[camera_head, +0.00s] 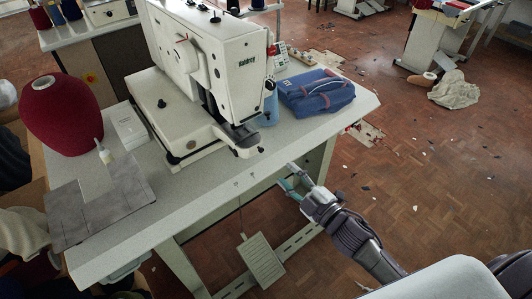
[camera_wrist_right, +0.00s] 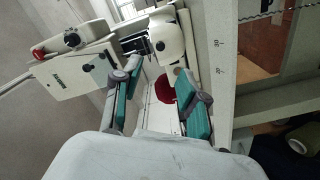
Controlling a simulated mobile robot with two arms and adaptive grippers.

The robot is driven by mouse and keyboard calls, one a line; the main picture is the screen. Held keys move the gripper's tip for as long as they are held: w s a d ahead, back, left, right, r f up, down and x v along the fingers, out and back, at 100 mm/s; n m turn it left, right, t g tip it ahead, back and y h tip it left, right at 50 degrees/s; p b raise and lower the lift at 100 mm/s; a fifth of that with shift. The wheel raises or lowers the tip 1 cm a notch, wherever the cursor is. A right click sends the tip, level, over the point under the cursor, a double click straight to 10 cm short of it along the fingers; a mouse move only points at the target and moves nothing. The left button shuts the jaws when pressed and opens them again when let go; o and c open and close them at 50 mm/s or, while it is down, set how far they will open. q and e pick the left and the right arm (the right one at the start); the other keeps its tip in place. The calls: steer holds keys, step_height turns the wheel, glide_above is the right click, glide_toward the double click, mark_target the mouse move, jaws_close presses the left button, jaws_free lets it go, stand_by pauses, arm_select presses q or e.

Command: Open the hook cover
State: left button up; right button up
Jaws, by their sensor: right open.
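The white sewing machine (camera_head: 205,75) stands on the pale table, and it also shows sideways in the wrist view (camera_wrist_right: 75,75). The front end of its bed (camera_head: 243,150), under the dark clamp parts (camera_head: 240,132), faces the table's front edge. I cannot make out the hook cover as a separate part, nor whether it is open or shut. My right gripper (camera_head: 284,177) is in the air just off the table's front edge, right of and below the bed end, touching nothing. Its teal-padded fingers (camera_wrist_right: 157,72) are apart and empty. My left gripper is out of view.
A blue folded bundle (camera_head: 316,92) lies right of the machine. A red thread cone (camera_head: 60,110), a white box (camera_head: 129,126), a small bottle (camera_head: 104,153) and a grey L-shaped piece (camera_head: 75,212) are on the left. A pedal (camera_head: 261,260) hangs below.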

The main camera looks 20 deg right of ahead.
mark_target(262, 151)
steer(key=p+x, duration=0.1)
steer(key=x, duration=0.9)
steer(key=shift+w+a, duration=0.1)
steer(key=shift+w, duration=0.1)
jaws_close()
steer(key=shift+f, duration=0.1)
